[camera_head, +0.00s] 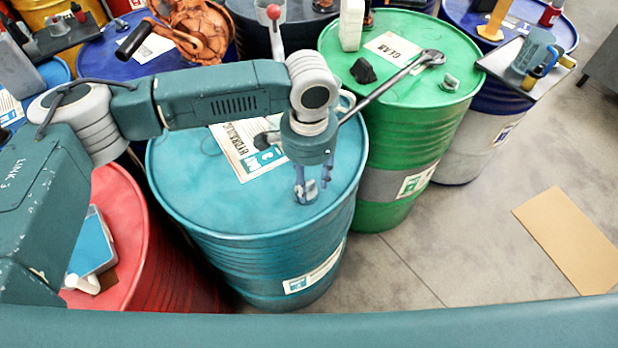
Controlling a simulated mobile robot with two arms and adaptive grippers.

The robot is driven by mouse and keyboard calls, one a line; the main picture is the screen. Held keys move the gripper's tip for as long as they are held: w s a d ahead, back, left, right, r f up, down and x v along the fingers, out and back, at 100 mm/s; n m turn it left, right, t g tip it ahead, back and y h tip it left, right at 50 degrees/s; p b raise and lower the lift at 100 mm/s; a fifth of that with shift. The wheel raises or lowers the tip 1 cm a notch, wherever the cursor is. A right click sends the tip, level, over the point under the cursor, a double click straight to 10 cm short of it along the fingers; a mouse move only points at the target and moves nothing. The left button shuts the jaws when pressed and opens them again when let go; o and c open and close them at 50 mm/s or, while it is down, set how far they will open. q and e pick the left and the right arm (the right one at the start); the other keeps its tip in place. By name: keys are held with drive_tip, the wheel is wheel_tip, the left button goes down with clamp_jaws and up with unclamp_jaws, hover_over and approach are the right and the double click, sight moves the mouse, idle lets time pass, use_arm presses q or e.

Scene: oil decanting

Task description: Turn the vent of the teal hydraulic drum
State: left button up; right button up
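The teal hydraulic drum (215,215) stands upright in the middle of the view, with a white and teal hydraulic label (240,160) on its lid. Its small grey vent (307,192) sits on the lid near the right front. My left gripper (313,186) points down over the lid, its two thin fingers apart on either side of the vent. I cannot tell whether they touch it. The wrist hides part of the lid behind it. My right gripper is not in view.
A green gear drum (385,150) stands close behind right, with a long metal wrench (395,80) reaching from its lid toward my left wrist. A red drum (135,235) with a blue-topped item (92,243) is at left. Cardboard (570,235) lies on open floor at right.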

use_arm(q)
drive_tip(key=c, duration=0.9)
clamp_jaws()
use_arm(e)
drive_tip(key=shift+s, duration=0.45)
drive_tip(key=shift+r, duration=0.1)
